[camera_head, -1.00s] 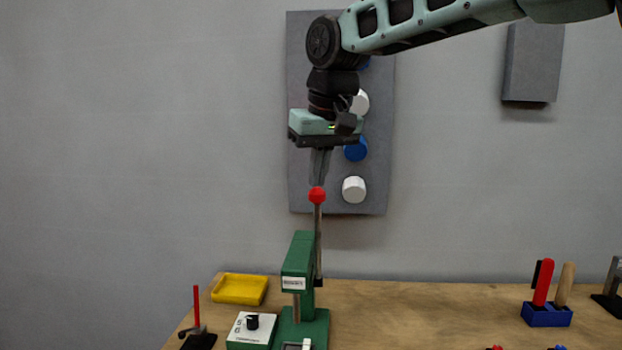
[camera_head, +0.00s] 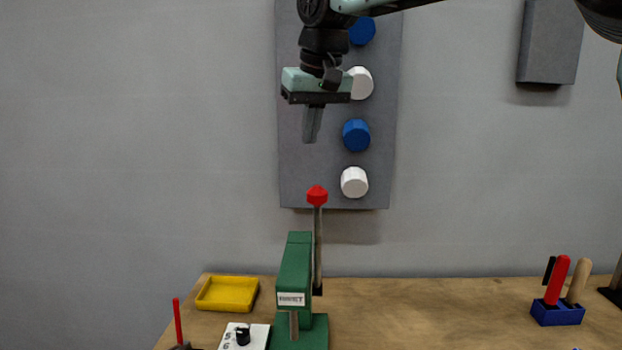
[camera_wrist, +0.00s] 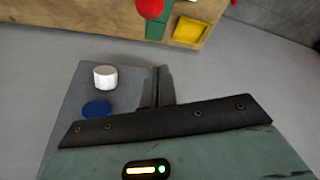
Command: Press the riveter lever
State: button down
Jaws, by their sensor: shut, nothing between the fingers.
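The green riveter (camera_head: 295,277) stands on the wooden bench. Its lever (camera_head: 318,240) is upright at the riveter's right side and ends in a red knob (camera_head: 317,195). The red knob also shows at the top of the wrist view (camera_wrist: 150,8), with part of the green riveter (camera_wrist: 156,28) beside it. My gripper (camera_head: 310,140) is shut and empty, pointing down above the red knob with a clear gap between them. In the wrist view its fingers (camera_wrist: 165,88) show dark against the grey panel.
A grey wall panel with blue (camera_head: 356,135) and white (camera_head: 354,182) knobs is behind my gripper. A yellow tray (camera_head: 227,294), a white dial box (camera_head: 243,337) and a blue tool holder (camera_head: 557,312) are on the bench. The bench right of the riveter is largely clear.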

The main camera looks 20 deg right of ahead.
notch_tip(320, 180, down, 10)
jog(key=p, duration=0.4)
jog(key=shift+s+r, duration=0.25)
jog(key=shift+s, duration=0.15)
jog(key=shift+s+f, duration=0.1)
jog(key=shift+f, duration=0.05)
